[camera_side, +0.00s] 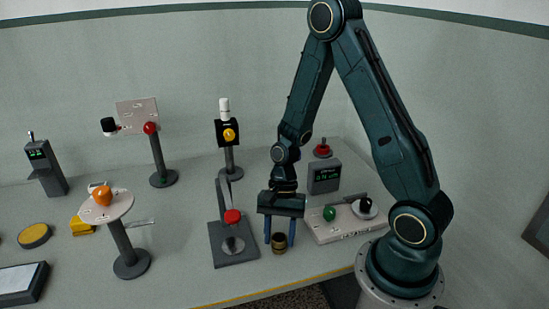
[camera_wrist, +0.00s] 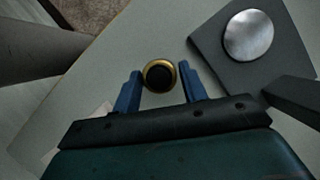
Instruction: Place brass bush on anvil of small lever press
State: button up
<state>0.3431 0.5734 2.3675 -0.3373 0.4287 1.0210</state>
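The brass bush (camera_side: 279,243) stands upright on the table to the right of the small lever press. In the wrist view the bush (camera_wrist: 159,76) is a gold ring with a dark bore, lying between the tips of my blue fingers. My gripper (camera_side: 280,242) points down over it and is open, with a gap showing on both sides of the bush in the wrist view (camera_wrist: 160,84). The lever press (camera_side: 227,228) has a dark base, an upright and a red knob. Its round silver anvil (camera_side: 233,245) is bare and also shows in the wrist view (camera_wrist: 248,36).
A pale board (camera_side: 335,228) with a green knob stands close to the right of my gripper. A grey box with a display (camera_side: 324,178) is behind it. A round-topped stand (camera_side: 128,250) is left of the press. The table's front edge is near the bush.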

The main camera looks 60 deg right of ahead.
jog(key=shift+o, duration=1.1)
jog(key=shift+r, duration=0.15)
jog(key=v, duration=1.3)
jog(key=shift+r, duration=0.35)
jog(key=shift+a+r, duration=0.1)
jog(key=shift+a, duration=0.05)
